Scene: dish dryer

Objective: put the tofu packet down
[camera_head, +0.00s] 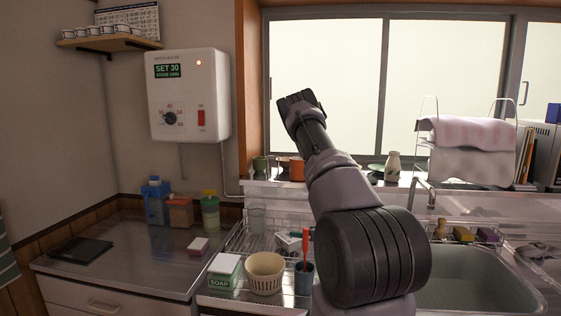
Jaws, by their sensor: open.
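My gripper (297,103) is raised in front of the window, at the end of my arm, well above the counter. It is open, and no packet shows at its fingers. No label reads tofu. A small white packet with a pinkish side (198,247) lies flat on the bare steel counter at left, apart from the containers behind it. A small white and dark green item (287,241) sits in the wire dish rack (246,238), partly hidden by a red-handled utensil. I cannot tell for certain which of these is the tofu packet.
A soap box (225,271), a cream cup (265,273) and a blue cup (303,278) stand at the rack's front. Several containers, including a blue one (156,203), stand at the back of the left counter (140,262). The sink (475,290) is right. My arm hides the middle.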

